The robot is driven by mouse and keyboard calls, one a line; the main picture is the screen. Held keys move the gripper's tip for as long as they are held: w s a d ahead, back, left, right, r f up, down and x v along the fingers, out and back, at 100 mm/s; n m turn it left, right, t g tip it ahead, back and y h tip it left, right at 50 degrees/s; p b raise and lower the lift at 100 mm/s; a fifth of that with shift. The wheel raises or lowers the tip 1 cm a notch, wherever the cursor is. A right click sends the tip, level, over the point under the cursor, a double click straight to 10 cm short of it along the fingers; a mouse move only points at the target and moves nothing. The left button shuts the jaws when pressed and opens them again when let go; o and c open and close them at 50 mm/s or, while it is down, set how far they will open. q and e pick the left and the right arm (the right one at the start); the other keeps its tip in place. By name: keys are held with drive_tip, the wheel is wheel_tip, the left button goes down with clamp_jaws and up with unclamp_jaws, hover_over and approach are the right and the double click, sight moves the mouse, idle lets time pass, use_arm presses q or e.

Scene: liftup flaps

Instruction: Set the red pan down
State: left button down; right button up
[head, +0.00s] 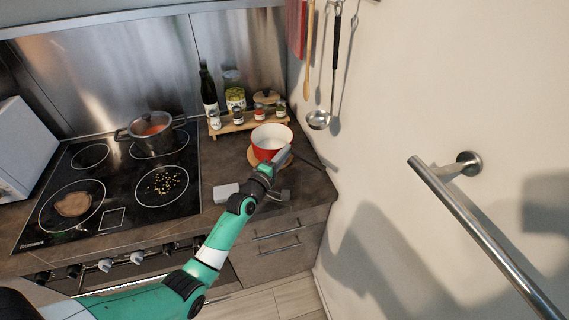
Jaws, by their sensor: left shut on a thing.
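The red pan (266,152), white inside, is on the right part of the dark counter, close to the wall. It looks upright. The edge of a round wooden board (252,158) shows just under it; I cannot tell whether the pan touches the board. My left gripper (281,156) is at the pan's near right side and is shut on it. The gripper hides part of the pan's side, and the exact grip is too small to see. My right gripper is not in view.
A wooden rack (228,127) with jars and a dark bottle (208,88) stands behind the pan. The hob (118,178) with a pot (151,132) lies left. A white block (226,193) sits near the front edge. A ladle (318,120) hangs on the right wall.

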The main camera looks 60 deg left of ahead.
use_arm(q)
drive_tip(key=shift+f+b, duration=0.8)
drive_tip(key=shift+f, duration=0.7)
drive_tip(key=c, duration=0.7)
unclamp_jaws()
drive_tip(key=shift+c, duration=0.2)
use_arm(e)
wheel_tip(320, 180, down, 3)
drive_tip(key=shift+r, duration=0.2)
use_arm(q)
drive_tip(key=shift+s+r+p, duration=0.2)
drive_tip(key=shift+p, duration=0.2)
drive_tip(key=p+v, duration=0.2)
drive_tip(key=v, duration=0.8)
drive_tip(key=shift+s+d+f, duration=0.1)
drive_tip(key=shift+s+d, duration=0.4)
drive_tip(key=shift+s, duration=0.25)
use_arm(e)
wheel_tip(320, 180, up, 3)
